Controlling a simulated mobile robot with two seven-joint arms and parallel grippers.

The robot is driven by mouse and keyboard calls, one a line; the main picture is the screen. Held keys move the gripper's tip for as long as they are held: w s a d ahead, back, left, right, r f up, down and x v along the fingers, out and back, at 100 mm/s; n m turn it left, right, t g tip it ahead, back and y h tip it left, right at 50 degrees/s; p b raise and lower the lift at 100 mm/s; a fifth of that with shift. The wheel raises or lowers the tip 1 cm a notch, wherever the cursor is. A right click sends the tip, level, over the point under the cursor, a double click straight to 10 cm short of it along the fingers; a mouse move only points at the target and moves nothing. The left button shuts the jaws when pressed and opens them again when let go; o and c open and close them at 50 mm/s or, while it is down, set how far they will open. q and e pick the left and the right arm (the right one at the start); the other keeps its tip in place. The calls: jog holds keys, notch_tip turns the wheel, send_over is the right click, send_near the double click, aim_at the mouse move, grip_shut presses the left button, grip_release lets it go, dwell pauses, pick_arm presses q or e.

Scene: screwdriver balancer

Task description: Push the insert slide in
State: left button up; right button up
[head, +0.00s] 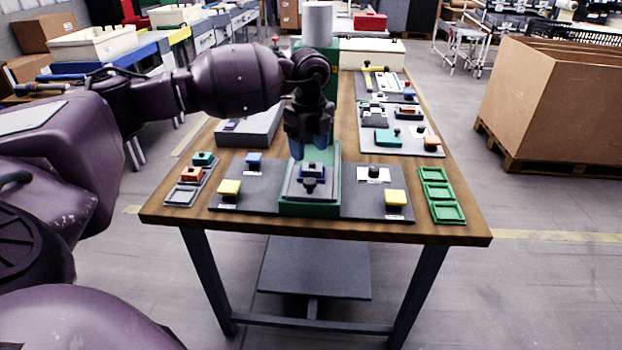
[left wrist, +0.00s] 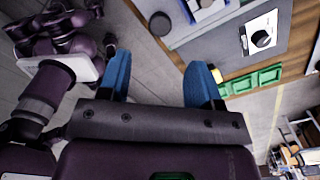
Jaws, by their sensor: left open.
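The insert slide (head: 311,188) is a dark grey plate with a black knob at its front. It sits on a green base (head: 308,209) at the middle of the table's near side. A small blue-topped part (head: 313,170) is on it behind the knob. My left gripper (head: 312,148) points down just above and behind that part, its blue fingers apart and empty. In the left wrist view the open fingers (left wrist: 160,85) show with nothing between them; a black knob (left wrist: 160,23) shows beyond them at the top. My right gripper cannot be made out in either view.
Green trays (head: 441,195) lie at the right edge, a small grey tray with coloured parts (head: 190,176) at the left. A green column (head: 331,85) rises behind.

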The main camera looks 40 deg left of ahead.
aim_at(310, 180)
pick_arm(q)
notch_tip(310, 180, down, 9)
jog(key=shift+r+b, duration=0.1)
jog(key=shift+b, duration=0.5)
jog(key=shift+w, duration=0.1)
grip_shut()
